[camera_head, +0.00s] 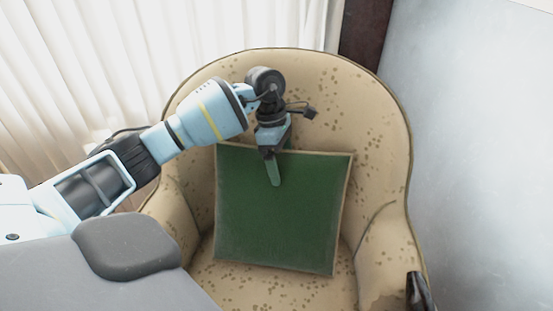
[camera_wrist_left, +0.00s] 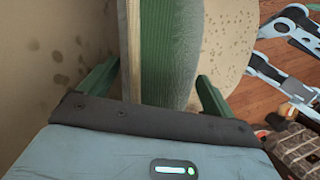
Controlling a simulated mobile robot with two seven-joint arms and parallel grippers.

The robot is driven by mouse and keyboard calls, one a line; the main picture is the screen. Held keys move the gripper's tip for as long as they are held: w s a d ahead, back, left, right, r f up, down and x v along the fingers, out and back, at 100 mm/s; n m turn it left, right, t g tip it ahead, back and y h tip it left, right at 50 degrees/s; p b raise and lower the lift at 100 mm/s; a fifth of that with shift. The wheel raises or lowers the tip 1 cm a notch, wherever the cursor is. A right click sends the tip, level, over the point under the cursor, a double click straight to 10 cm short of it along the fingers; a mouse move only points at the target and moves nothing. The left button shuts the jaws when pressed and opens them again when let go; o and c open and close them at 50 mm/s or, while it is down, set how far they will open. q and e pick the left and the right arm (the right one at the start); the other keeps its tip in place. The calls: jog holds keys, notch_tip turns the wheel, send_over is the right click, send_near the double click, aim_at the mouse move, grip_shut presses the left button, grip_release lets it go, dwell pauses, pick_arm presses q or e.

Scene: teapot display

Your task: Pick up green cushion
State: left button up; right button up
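The green cushion (camera_head: 285,215) with a pale border leans upright against the back of the beige armchair (camera_head: 365,110). My left gripper (camera_head: 273,170) is at the cushion's top edge, with one finger hanging down in front of its green face. In the left wrist view the cushion (camera_wrist_left: 170,50) stands between the two fingers of my left gripper (camera_wrist_left: 155,85). The fingers are wide apart. The left finger is close to the pale border, and a small gap shows beside the right finger. A dark part at the lower right may belong to my right arm; its fingers cannot be made out.
The chair's arms rise on both sides of the cushion. A white curtain (camera_head: 90,60) hangs behind at the left, and a pale wall (camera_head: 470,150) stands at the right. In the left wrist view a checked item (camera_wrist_left: 300,150) lies low at the right, over wooden floor (camera_wrist_left: 270,60).

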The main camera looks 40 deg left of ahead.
pick_arm(q)
jog(key=c, duration=0.9)
jog(key=shift+r, duration=0.1)
